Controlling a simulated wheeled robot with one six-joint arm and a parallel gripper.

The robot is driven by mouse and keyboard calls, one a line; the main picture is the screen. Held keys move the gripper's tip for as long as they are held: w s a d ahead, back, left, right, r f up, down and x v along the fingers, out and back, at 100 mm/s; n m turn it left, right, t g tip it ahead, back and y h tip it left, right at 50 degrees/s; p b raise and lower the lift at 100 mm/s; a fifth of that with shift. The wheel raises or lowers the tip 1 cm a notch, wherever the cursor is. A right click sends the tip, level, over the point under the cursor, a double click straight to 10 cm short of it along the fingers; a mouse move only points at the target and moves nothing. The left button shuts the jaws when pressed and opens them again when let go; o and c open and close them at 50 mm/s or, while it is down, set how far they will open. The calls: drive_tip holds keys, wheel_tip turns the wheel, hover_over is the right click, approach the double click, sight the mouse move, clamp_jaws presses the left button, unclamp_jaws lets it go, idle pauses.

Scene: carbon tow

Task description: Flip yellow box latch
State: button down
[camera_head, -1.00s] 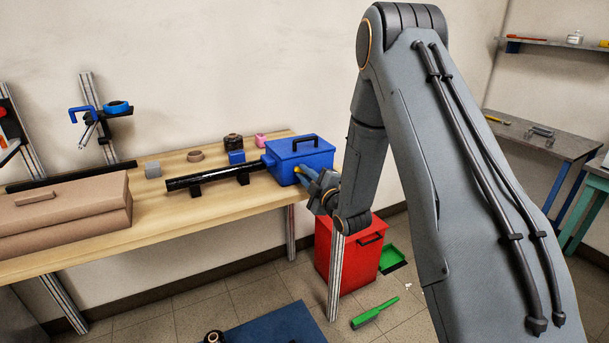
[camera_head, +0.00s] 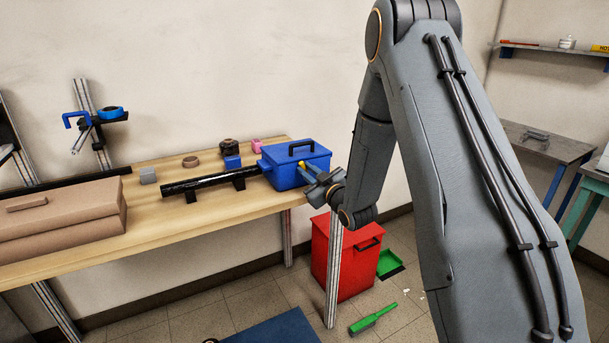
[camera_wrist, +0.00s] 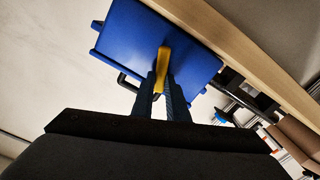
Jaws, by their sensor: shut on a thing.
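The blue box (camera_head: 283,174) with a black top handle (camera_head: 301,147) stands at the right end of the wooden table. Its yellow latch (camera_wrist: 162,64) is on the side facing my gripper; a bit of yellow also shows in the head view (camera_head: 302,170). My gripper (camera_wrist: 163,84) is shut on the yellow latch, with one finger on each side of it. In the head view my gripper (camera_head: 307,175) reaches the box's front right side from the right. The lower part of the latch is partly hidden between the fingers.
A black tube (camera_head: 210,182) on supports lies left of the box. A brown case (camera_head: 60,215) sits farther left on the table (camera_head: 200,222). A red bin (camera_head: 340,262) stands on the floor below the table's right end. A green brush (camera_head: 372,320) lies nearby.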

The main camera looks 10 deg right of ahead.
drive_tip(key=shift+w+d+r+m, duration=0.15)
drive_tip(key=shift+d+m, duration=0.3)
drive_tip(key=shift+m, duration=0.7)
drive_tip(key=shift+w+d+m, duration=0.1)
drive_tip(key=shift+d+m, duration=0.3)
drive_tip(key=shift+m, duration=0.75)
drive_tip(key=c, duration=1.7)
unclamp_jaws()
drive_tip(key=shift+s, duration=0.1)
drive_tip(key=b+v, duration=0.1)
drive_tip(key=v, duration=0.6)
drive_tip(key=shift+s+d+b, duration=0.15)
drive_tip(key=shift+s+b, duration=0.15)
